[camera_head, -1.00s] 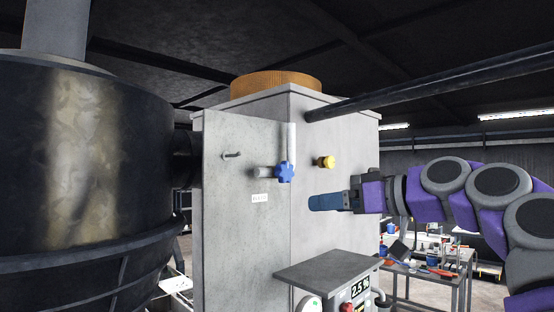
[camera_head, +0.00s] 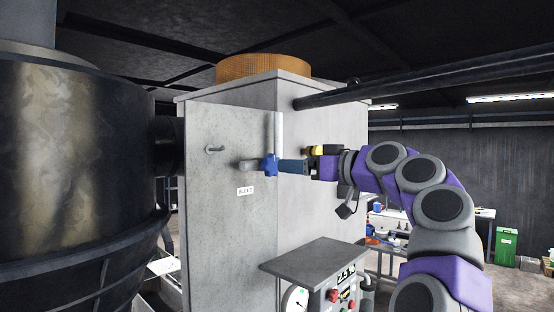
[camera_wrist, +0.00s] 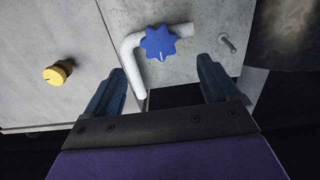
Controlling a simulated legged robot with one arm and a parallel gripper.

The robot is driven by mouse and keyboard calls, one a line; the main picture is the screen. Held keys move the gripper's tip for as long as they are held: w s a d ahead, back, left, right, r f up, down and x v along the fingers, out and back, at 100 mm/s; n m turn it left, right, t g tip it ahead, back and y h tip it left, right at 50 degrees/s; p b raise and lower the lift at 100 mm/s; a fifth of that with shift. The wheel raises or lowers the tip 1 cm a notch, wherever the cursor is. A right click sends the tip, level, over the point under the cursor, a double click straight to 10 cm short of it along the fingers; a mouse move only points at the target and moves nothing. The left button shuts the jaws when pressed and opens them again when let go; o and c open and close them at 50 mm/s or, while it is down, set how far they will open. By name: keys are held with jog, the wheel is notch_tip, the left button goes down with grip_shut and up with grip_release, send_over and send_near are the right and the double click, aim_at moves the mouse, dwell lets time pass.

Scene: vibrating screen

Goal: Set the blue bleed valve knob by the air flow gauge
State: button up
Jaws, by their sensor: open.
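The blue bleed valve knob (camera_head: 270,165) is star-shaped and sits on a pale bent pipe on the grey cabinet's front face. In the wrist view the knob (camera_wrist: 159,42) shows a small white mark on its face, and it lies ahead of the jaws, between their lines. My gripper (camera_head: 283,167) comes in from the right and its blue fingers overlap the knob's right edge in the head view. In the wrist view my gripper (camera_wrist: 160,80) is open with nothing between its fingers. A round white gauge (camera_head: 295,300) is partly cut off at the bottom.
A yellow knob (camera_head: 320,150) is on the cabinet's right face, close behind my gripper. A BLEED label (camera_head: 245,190) and a small handle (camera_head: 214,149) are near the valve. A control box with a grey hood (camera_head: 315,254) juts out below. A dark drum (camera_head: 75,170) stands left.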

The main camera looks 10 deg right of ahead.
aim_at(275, 163)
jog(key=p+x, duration=0.2)
jog(key=x, duration=0.4)
jog(key=shift+w, duration=0.4)
jog(key=shift+w+a+p, duration=0.25)
jog(key=shift+a+p, duration=0.05)
jog(key=shift+a, duration=0.1)
jog(key=c, duration=1)
